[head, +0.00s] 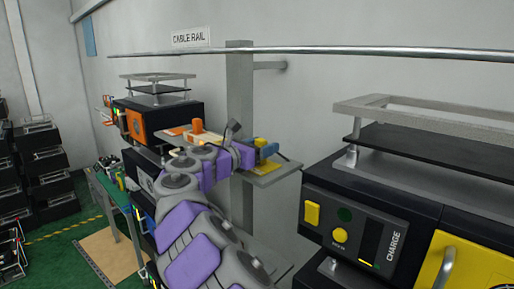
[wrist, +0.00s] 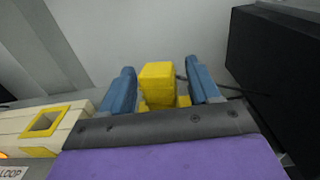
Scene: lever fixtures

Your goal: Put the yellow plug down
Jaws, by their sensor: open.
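The yellow plug (wrist: 158,83) stands between the two blue fingers of my gripper (wrist: 162,76) in the wrist view. Narrow gaps show beside it, and the fingers are open. In the head view the yellow plug (head: 260,142) shows as a small piece beside a blue finger of my gripper (head: 268,150), over the grey shelf (head: 287,168). A yellow patch lies on the shelf just below. The plug's underside is hidden, so its contact with the shelf cannot be seen clearly.
A cream block with a yellow-rimmed square opening (wrist: 45,122) lies left in the wrist view. An orange plug (head: 197,126) stands further left along the shelf. A grey post (head: 240,80) rises behind my arm. A black charge unit (head: 355,220) stands at right.

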